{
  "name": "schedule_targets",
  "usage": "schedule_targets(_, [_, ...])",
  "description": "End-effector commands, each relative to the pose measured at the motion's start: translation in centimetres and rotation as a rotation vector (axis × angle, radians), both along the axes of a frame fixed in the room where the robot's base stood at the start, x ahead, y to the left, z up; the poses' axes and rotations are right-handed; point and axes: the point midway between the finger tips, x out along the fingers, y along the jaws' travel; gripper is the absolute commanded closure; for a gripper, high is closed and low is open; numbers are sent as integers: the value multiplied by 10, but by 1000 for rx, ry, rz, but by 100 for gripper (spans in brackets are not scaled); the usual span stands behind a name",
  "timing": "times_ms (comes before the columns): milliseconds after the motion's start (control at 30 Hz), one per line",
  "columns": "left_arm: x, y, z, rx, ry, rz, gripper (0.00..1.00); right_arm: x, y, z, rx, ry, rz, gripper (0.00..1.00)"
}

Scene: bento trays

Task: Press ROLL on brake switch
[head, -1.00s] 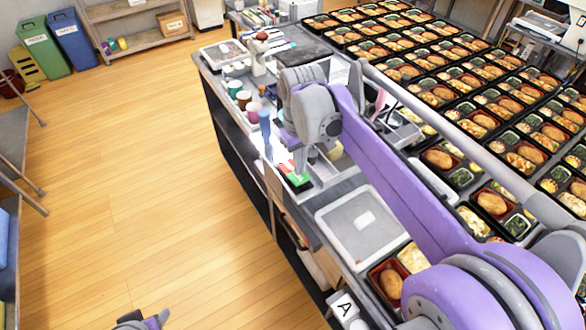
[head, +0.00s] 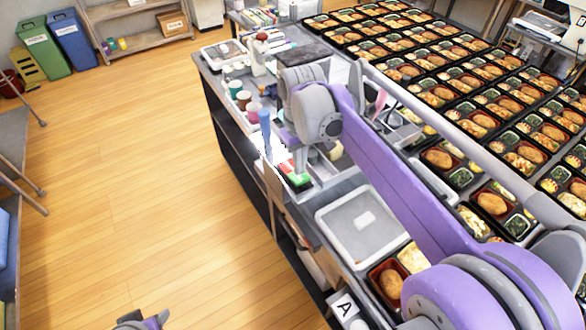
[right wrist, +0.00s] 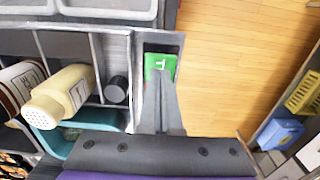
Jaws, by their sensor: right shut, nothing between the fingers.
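The brake switch (head: 297,180) is a small dark-framed switch with red and green faces on the left edge of the worktop in the head view. In the right wrist view its green face (right wrist: 160,62) shows a white mark, with the rest hidden behind the fingers. My right gripper (head: 301,165) is shut and empty, pointing down at the switch. In the right wrist view its fingertips (right wrist: 160,78) overlap the green face's near edge; I cannot tell whether they touch. Part of my left gripper (head: 145,321) shows at the bottom edge of the head view, its fingers unclear.
Several cups and a blue upright item (head: 265,130) stand behind the switch. Bento trays (head: 440,158) fill the right.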

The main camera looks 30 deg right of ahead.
Motion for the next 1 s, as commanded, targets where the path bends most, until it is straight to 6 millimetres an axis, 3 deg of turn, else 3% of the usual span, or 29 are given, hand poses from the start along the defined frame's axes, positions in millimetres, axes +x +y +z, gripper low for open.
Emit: schedule_targets(1000, [-3, 0, -8, 0, 5, 0, 50, 0, 0, -11, 0, 0, 0, 100])
